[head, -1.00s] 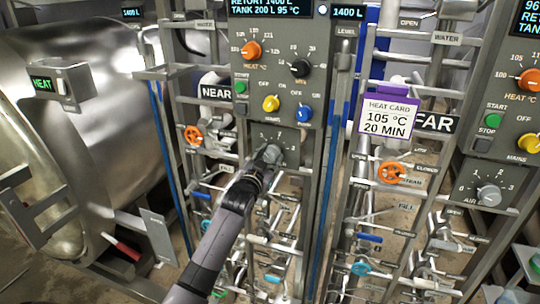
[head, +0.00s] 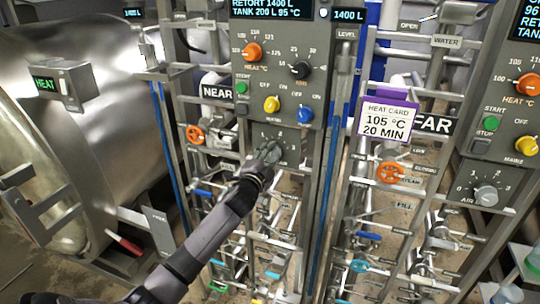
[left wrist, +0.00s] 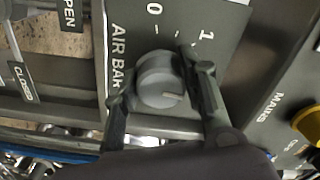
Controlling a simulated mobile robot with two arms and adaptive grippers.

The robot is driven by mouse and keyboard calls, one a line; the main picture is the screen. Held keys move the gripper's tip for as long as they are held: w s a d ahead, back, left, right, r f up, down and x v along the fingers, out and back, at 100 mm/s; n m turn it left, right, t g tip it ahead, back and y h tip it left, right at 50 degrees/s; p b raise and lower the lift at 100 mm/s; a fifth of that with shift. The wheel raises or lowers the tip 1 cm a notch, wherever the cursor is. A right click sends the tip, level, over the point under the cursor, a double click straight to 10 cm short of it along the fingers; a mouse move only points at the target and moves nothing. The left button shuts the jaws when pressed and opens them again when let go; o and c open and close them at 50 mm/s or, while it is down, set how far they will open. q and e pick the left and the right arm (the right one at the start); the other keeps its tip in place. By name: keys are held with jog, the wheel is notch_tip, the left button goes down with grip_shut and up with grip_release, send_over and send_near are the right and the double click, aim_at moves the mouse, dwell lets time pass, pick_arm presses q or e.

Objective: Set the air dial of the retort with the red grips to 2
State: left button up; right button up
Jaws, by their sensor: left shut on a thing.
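In the head view, my left gripper (head: 268,158) is at the grey air dial on the panel below the NEAR retort's coloured knobs, and hides most of it. In the left wrist view, the grey air dial (left wrist: 160,80) sits between the two fingers of my left gripper (left wrist: 163,75), which is shut on it. The dial's white mark points toward the right of that view, past the 1. The 2 and 3 are hidden behind the finger and wrist. A red grip (head: 130,247) shows on a handle by the large steel retort (head: 95,110) at left. My right gripper is not in view.
A second panel at right has its own grey air dial (head: 486,195). Orange valve wheels (head: 195,134), pipes and levers crowd around and below my left arm. A heat card (head: 387,118) hangs between the panels.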

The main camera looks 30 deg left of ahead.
pick_arm(q)
jog(key=shift+m, duration=0.6)
jog(key=o, duration=1.2)
jog(key=shift+s, duration=0.15)
jog(key=v, duration=1.1)
jog(key=shift+s, duration=0.35)
